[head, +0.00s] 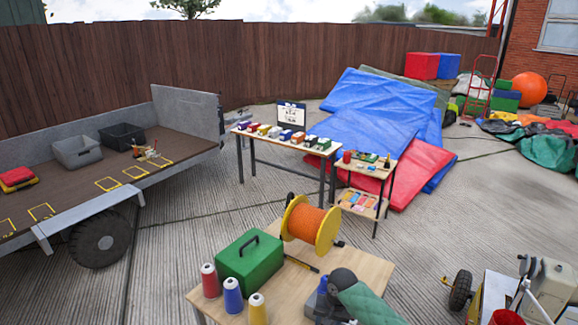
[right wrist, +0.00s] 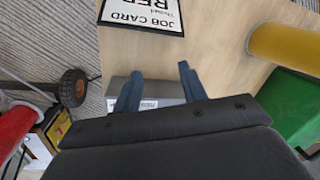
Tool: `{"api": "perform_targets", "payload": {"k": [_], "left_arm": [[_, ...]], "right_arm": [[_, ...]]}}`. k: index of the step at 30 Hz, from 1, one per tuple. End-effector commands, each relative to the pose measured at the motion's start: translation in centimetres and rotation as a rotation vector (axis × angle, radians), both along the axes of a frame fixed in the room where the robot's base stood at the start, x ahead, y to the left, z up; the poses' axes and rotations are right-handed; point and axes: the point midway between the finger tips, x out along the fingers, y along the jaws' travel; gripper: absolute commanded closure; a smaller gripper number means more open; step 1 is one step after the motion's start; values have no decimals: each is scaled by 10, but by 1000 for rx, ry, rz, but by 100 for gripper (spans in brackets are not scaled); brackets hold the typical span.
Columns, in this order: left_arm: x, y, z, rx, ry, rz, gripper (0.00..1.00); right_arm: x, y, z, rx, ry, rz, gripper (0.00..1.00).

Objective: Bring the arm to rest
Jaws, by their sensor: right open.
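My right gripper (right wrist: 158,92) is open, with two dark blue fingers spread apart in the right wrist view. Its fingers reach toward a grey box (right wrist: 150,92) with a white label near the edge of the wooden table (right wrist: 218,60); I cannot tell whether they touch it. No object clearly shows held between the fingers. In the head view my right gripper (head: 324,303) shows low over the table, partly hidden by my own arm. My left gripper is not in view.
A job card (right wrist: 143,15), yellow cone (right wrist: 285,48) and green toolbox (right wrist: 292,108) are near the gripper. The head view also shows a blue cone (head: 233,296), red cone (head: 210,281) and orange reel (head: 312,226). A red bucket (head: 507,318) and wheeled machine stand right.

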Motion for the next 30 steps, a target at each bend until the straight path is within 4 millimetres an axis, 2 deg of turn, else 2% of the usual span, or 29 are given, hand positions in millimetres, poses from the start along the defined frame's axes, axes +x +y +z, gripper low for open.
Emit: {"api": "perform_targets", "payload": {"k": [1,6,15,23,30], "left_arm": [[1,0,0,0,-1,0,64],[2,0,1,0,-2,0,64],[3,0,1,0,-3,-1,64],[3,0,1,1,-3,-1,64],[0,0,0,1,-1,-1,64]], "right_arm": [[-16,9,-4,15,-11,27,58],[-54,23,-8,44,-60,102,58],[-120,32,-7,74,-150,200,58],[-182,20,3,63,-235,260,58],[-239,-8,17,12,-300,293,58]]}}
